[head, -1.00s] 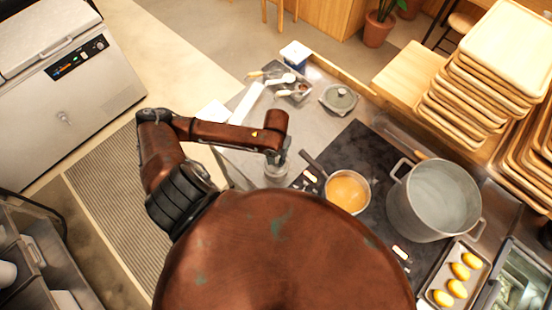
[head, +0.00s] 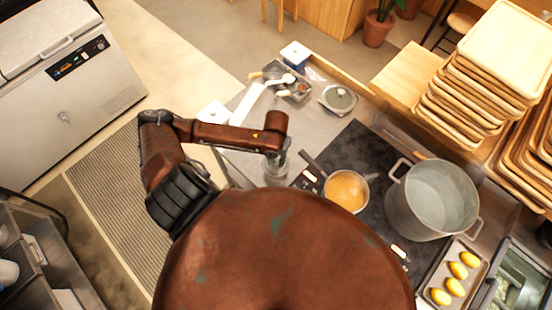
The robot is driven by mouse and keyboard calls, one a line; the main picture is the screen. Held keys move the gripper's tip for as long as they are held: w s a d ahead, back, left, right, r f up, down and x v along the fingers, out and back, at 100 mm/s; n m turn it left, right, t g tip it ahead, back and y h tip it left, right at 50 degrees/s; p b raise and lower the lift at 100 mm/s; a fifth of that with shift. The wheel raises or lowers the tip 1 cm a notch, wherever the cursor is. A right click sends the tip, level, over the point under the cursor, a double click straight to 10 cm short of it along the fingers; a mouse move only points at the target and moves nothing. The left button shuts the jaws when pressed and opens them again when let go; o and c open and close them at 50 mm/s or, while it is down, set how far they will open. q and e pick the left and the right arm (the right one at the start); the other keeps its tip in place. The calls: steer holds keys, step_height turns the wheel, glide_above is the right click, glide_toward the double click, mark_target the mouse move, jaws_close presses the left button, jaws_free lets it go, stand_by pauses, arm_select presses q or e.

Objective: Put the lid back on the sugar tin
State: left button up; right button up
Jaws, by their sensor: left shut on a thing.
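My left gripper (head: 277,156) points down over the steel counter, left of the pan. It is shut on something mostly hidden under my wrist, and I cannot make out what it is. A pale grey, round tin-like thing (head: 275,176) shows just below the fingers. I cannot tell whether it is the sugar tin, or whether the gripper touches it. No sugar tin lid can be clearly made out. My right gripper is not in view.
A pan of orange soup (head: 346,191) and a large pot (head: 434,200) stand on the dark hob. A round knobbed lid (head: 339,98), a small tray with utensils (head: 292,88) and a blue-and-white box (head: 295,53) are farther back. Stacked wooden trays (head: 470,90) stand at right.

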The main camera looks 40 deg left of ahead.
arm_select(q)
steer(key=shift+f+p, duration=0.3)
steer(key=shift+p, duration=0.8)
stand_by(1.1)
steer(key=o, duration=1.2)
steer(key=shift+o, duration=0.5)
steer(key=o, duration=0.6)
